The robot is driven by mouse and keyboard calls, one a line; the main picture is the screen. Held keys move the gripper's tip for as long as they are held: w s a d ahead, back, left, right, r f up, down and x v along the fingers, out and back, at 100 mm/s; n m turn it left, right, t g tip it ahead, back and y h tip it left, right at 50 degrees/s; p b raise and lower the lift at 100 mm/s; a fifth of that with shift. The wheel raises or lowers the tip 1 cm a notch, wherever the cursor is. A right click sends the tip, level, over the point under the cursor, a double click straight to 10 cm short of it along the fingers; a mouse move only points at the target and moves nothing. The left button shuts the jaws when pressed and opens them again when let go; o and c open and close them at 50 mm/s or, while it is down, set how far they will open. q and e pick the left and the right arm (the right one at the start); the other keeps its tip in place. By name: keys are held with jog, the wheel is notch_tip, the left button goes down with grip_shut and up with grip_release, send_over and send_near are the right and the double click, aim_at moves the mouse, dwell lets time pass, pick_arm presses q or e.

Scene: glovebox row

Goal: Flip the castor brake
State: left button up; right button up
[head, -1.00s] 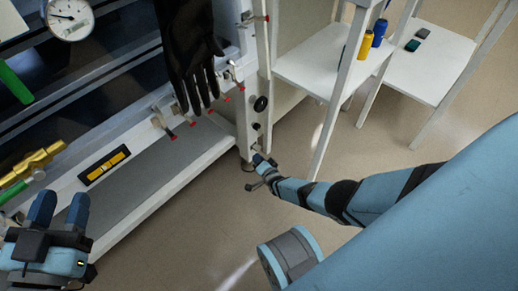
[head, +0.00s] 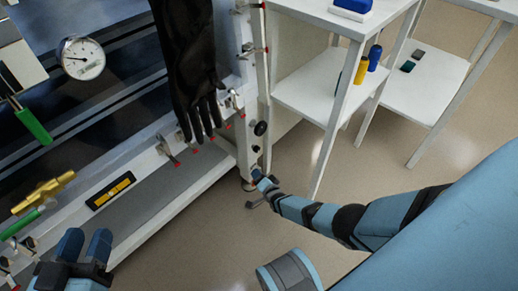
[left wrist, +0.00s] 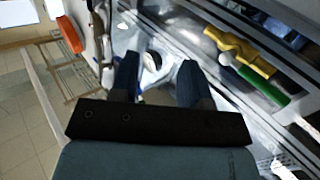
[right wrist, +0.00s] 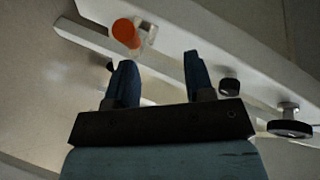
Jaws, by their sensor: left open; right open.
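My right gripper (head: 256,190) is open and low by the foot of the glovebox's near corner post (head: 246,120). In the right wrist view the open fingers (right wrist: 160,72) have nothing between them. An orange cylindrical piece (right wrist: 126,33) on a pale bracket lies beyond the fingertips, nearer the left finger; I cannot tell if it is the castor brake. The castor itself is too small and partly hidden behind the right gripper in the head view. My left gripper (head: 85,246) is open and empty in front of the glovebox, also seen in the left wrist view (left wrist: 158,76).
Black knobs (head: 261,128) sit on the post above the right gripper. A black glove (head: 190,75) hangs from the glovebox front. A white shelf unit (head: 310,90) stands to the right. Brass and green valve handles (head: 42,192) are near my left gripper. Floor to the front is clear.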

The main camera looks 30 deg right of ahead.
pick_arm(q)
notch_tip(320, 180, up, 8)
jog(key=s+n+t+p, duration=0.1)
jog(key=n+t+p, duration=0.1)
jog(key=p, duration=0.7)
jog(key=shift+s+a+r+n+y, duration=0.25)
jog(key=shift+s+a+n+y, duration=0.05)
jog(key=shift+a+y, duration=0.1)
pick_arm(e)
notch_tip(320, 180, up, 16)
jog(key=shift+w, duration=0.25)
jog(key=shift+r, duration=0.1)
